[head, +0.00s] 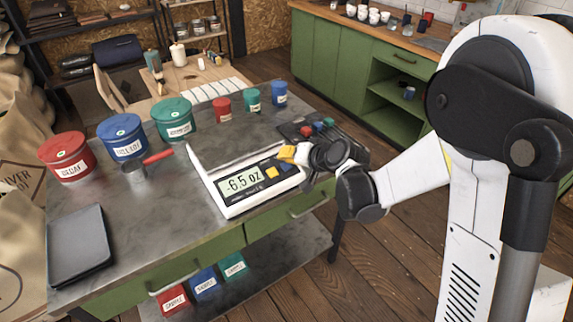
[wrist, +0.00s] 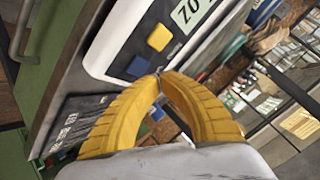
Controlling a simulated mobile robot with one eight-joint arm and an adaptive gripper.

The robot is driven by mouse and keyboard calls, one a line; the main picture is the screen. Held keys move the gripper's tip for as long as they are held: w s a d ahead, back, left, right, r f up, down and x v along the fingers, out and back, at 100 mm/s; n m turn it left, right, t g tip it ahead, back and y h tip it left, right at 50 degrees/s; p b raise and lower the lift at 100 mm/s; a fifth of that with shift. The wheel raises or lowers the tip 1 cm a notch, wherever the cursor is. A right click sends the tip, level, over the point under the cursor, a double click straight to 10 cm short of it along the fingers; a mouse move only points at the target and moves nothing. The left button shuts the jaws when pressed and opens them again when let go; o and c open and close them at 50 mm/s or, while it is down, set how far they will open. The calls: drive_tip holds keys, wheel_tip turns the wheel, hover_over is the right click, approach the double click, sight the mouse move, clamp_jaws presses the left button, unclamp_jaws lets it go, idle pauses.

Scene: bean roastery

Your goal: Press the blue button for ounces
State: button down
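A white scale (head: 233,208) stands on the grey worktop, its display (head: 243,182) reading -6.5 oz. The blue button (head: 271,172) is on its front panel beside a yellow button (head: 285,165). In the wrist view the blue button (wrist: 138,66) and the yellow button (wrist: 158,37) both show clear of the fingers. My gripper (head: 293,153) has yellow fingers and is over the scale's right end. In the wrist view my gripper (wrist: 158,77) has its fingertips together with nothing held, just beside the blue button. I cannot tell whether the tips touch the panel.
A red-handled scoop (head: 135,172) and a dark tablet-like slab (head: 80,243) lie to the left. Small red, green and blue cans stand at the back. A dark block with coloured knobs (head: 308,129) is behind my gripper.

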sight(289, 173)
drive_tip(key=shift+s+d+r+p, duration=0.2)
drive_tip(key=shift+r+p, duration=0.2)
drive_tip(key=shift+r, duration=0.3)
drive_tip(key=shift+s+d+r+p, duration=0.1)
drive_tip(key=shift+s+r+p, duration=0.1)
drive_tip(key=shift+r+p, duration=0.4)
drive_tip(key=shift+s+d+r+p, duration=0.1)
drive_tip(key=shift+s+r+p, duration=0.15)
drive_tip(key=shift+r, duration=0.55)
drive_tip(key=shift+f, duration=0.1)
drive_tip(key=s+d+r+g+h, duration=0.1)
drive_tip(key=s+d+r+h, duration=0.1)
drive_tip(key=s+d+r, duration=0.3)
drive_tip(key=s+d+r+h, duration=0.2)
drive_tip(key=s+d+r, duration=0.25)
drive_tip(key=s, duration=0.35)
drive_tip(key=s+d+h, duration=0.3)
drive_tip(key=s+d, duration=0.6)
drive_tip(key=s, duration=0.5)
drive_tip(key=shift+d+f+n+g, duration=0.15)
drive_tip(key=shift+f+n+g, duration=0.2)
drive_tip(key=shift+n+g, duration=0.05)
